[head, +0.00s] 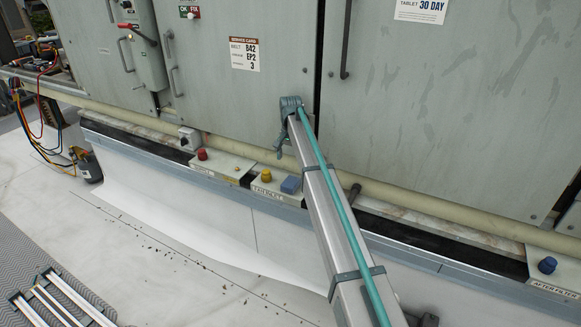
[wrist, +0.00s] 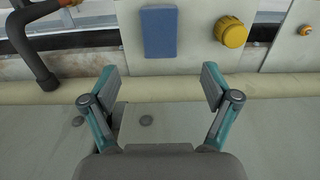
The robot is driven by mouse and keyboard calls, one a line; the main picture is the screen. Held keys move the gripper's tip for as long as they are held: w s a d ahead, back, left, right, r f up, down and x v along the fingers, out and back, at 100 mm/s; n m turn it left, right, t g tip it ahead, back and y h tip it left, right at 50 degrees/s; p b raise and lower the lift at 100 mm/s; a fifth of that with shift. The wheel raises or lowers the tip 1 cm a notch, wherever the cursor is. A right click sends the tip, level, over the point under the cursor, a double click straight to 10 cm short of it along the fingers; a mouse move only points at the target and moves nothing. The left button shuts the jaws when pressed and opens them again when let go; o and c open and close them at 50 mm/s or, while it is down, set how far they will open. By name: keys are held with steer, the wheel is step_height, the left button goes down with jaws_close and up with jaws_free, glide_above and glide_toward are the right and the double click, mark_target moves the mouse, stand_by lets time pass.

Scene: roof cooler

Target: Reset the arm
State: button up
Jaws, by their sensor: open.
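My gripper (head: 279,149) is near the front of the grey-green cabinet (head: 262,95), above the pale ledge panel with a yellow knob (head: 265,175) and a blue block (head: 290,185). My silver arm with a teal line runs up to it from the lower right. In the wrist view my gripper (wrist: 160,86) has its two fingers spread apart with nothing between them. The blue block (wrist: 158,32) and yellow knob (wrist: 232,31) lie beyond the fingertips, apart from them. The arm hides part of the cabinet and ledge.
A dark bent handle (wrist: 32,42) stands left in the wrist view. A cream pipe (head: 440,205) runs along the cabinet base. The pale roof floor (head: 180,255) is mostly clear.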

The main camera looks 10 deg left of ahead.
steer(key=shift+r, duration=0.1)
stand_by(0.3)
steer(key=s+d+f+n+g, duration=0.1)
steer(key=s+d+f+n, duration=0.1)
steer(key=s+d+f, duration=0.7)
steer(key=s+d+f+n, duration=0.1)
steer(key=s+d+f, duration=0.2)
steer(key=s+f, duration=1.1)
steer(key=s+d+f+n+g, duration=0.15)
steer(key=s+d+f, duration=0.35)
steer(key=s+f, duration=0.65)
steer(key=s+d+f+g, duration=0.1)
steer(key=s+d+f, duration=0.2)
steer(key=s, duration=1)
steer(key=s+d+f+g, duration=0.2)
steer(key=s+d+f, duration=0.1)
steer(key=s, duration=1)
steer(key=s+d+f+g+p, duration=0.1)
steer(key=s+d+f, duration=0.2)
steer(key=s, duration=1.1)
steer(key=shift+d, duration=0.8)
steer(key=shift+w, duration=0.1)
steer(key=shift+c, duration=0.2)
